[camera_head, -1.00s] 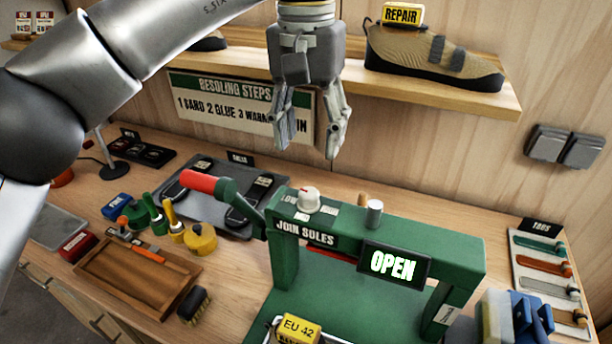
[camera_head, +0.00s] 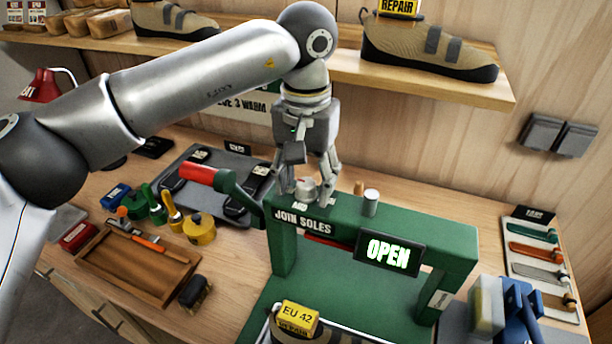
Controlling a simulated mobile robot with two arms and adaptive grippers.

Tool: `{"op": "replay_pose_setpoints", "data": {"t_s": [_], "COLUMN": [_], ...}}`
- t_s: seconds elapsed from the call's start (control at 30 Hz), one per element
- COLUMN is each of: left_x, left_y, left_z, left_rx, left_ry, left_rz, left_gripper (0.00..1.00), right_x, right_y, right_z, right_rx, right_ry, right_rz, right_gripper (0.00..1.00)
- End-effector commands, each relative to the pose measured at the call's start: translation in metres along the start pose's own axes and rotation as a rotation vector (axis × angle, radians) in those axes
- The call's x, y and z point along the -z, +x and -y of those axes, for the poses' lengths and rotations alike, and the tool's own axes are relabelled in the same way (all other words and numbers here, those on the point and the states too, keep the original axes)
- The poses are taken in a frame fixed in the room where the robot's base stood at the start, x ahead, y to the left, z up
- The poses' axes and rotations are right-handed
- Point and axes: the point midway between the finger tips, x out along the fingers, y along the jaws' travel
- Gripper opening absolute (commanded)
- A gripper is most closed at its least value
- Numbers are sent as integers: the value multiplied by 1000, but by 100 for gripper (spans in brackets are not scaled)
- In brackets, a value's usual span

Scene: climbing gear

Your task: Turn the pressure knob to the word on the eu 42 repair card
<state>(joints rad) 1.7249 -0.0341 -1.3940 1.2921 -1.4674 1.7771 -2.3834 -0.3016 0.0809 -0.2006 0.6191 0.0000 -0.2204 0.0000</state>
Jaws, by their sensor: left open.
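The pressure knob (camera_head: 305,188) is a small white dial on top of the green press (camera_head: 410,221), near its left end. Its word labels are mostly hidden by my fingers. My left gripper (camera_head: 308,193) points down with open fingers on either side of the knob; I cannot tell whether they touch it. The yellow EU 42 repair card (camera_head: 298,318) stands on a shoe at the front of the press, and its lower word is too small to read surely. My right gripper is not in view.
The press has a red-handled lever (camera_head: 198,173), a metal post (camera_head: 371,203) and a lit OPEN sign (camera_head: 388,252). Tools (camera_head: 537,255) lie at right. A shelf (camera_head: 440,83) with shoes is behind.

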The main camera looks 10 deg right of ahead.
Motion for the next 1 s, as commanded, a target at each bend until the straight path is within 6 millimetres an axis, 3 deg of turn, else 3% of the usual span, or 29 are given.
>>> {"op": "replay_pose_setpoints", "data": {"t_s": [0.13, 0.5, 0.77, 1.0], "left_x": [0, 0, 0, 0], "left_y": [0, 0, 0, 0], "left_z": [0, 0, 0, 0], "left_rx": [0, 0, 0, 0], "left_ry": [0, 0, -25, -146], "left_rz": [0, 0, -1, -1], "left_gripper": [53, 6, 6, 6], "right_x": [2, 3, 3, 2], "right_y": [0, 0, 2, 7], "right_z": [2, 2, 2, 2], "right_rx": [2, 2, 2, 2], "right_ry": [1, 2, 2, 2], "right_rz": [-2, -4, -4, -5], "right_gripper": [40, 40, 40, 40]}}
